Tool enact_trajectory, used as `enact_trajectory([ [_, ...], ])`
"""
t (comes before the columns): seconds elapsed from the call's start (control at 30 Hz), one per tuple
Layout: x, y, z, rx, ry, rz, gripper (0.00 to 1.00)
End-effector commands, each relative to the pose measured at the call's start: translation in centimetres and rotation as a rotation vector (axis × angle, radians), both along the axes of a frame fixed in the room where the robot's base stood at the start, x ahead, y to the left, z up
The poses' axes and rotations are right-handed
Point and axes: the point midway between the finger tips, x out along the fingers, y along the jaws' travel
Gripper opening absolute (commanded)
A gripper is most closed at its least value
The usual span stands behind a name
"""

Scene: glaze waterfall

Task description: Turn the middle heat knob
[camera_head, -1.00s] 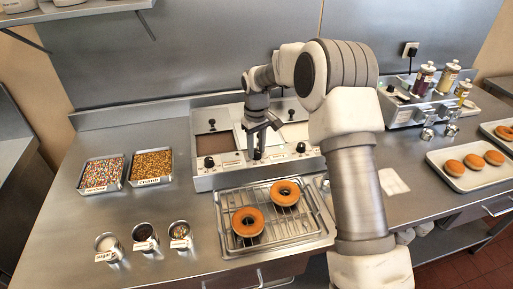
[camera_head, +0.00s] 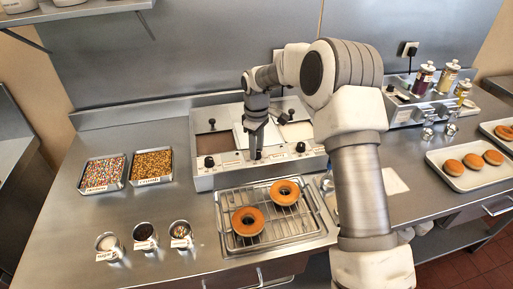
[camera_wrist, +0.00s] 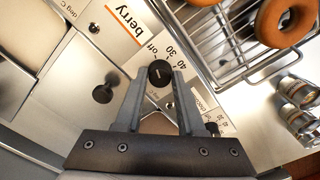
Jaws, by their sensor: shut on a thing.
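The heat unit (camera_head: 232,178) is a steel box with black knobs along its front panel. My gripper (camera_wrist: 158,76) is shut on the middle heat knob (camera_wrist: 159,70), a round black knob with a pale pointer line, held between the fingertips in the wrist view. Dial marks "Off", 30 and 40 show beside it, near an orange "berry" label (camera_wrist: 124,18). In the head view my gripper (camera_head: 256,153) points down at the middle of the panel and mostly hides that knob. The left knob (camera_head: 209,162) and right knob (camera_head: 300,147) stand free on either side.
A wire rack (camera_head: 232,198) with two donuts (camera_head: 247,221) lies just in front of the unit. Topping trays (camera_head: 151,165) and small cups (camera_head: 144,235) are at the left. Lid knobs (camera_wrist: 102,94) rise behind the panel. A donut tray (camera_head: 450,178) is at the right.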

Motion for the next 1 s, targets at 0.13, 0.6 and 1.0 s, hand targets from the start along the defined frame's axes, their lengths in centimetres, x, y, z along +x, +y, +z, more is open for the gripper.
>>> enact_trajectory([
  [0.13, 0.1, 0.0, 0.1, 0.0, -0.004, 0.001, 0.0],
  [0.6, 0.0, 0.0, 0.0, -0.001, -0.001, 0.0, 0.68],
  [1.0, 0.1, 0.0, 5.2, 0.001, -0.006, -0.001, 0.68],
])
